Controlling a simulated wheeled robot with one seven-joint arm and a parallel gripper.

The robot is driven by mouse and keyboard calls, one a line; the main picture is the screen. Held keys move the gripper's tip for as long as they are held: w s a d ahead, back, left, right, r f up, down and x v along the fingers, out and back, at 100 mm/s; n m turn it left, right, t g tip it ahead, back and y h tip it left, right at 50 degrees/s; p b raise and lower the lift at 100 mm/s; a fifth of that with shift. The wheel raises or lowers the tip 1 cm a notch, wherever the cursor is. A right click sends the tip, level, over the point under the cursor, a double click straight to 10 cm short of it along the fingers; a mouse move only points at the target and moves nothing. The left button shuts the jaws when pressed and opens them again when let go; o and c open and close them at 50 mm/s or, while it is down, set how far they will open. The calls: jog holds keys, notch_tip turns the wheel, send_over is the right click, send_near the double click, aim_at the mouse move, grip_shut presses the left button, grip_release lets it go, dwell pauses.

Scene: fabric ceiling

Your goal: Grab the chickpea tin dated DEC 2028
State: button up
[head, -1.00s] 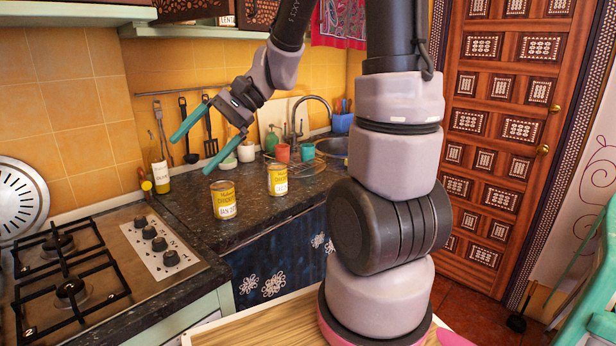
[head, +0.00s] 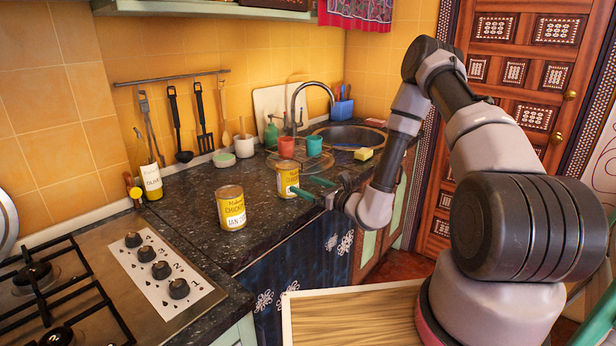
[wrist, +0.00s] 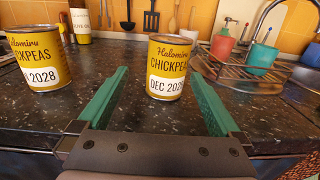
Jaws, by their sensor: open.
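Two yellow chickpea tins stand upright on the dark counter. The tin dated DEC 2028 (wrist: 167,68) is in the middle of the wrist view, between the lines of my open fingers and just beyond their tips; it is the right-hand tin in the head view (head: 287,178). My gripper (wrist: 157,85) is open and empty, its green fingers level and pointing at this tin; in the head view the fingers (head: 316,188) are at the tin's right side. The other tin (head: 231,208) reads JAN in the head view; in the wrist view (wrist: 36,62) its label is cut off at the left.
A wire rack (wrist: 250,67) with a red cup (wrist: 222,43) and a teal cup (wrist: 261,58) stands behind and right of the DEC tin. A bottle (head: 151,180) is at the back left. The stove (head: 120,270) is at the left. The counter between the tins is clear.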

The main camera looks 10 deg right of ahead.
aim_at(295, 181)
jog(key=shift+m+h, duration=0.3)
jog(key=shift+h, duration=0.1)
jog(key=w, duration=0.1)
jog(key=w+a, duration=0.1)
jog(key=w+a+f, duration=0.1)
jog(key=w, duration=0.1)
jog(key=shift+w, duration=0.1)
jog(key=shift+x, duration=2.95)
jog(key=c, duration=1.3)
grip_shut()
jog(key=shift+r, duration=0.1)
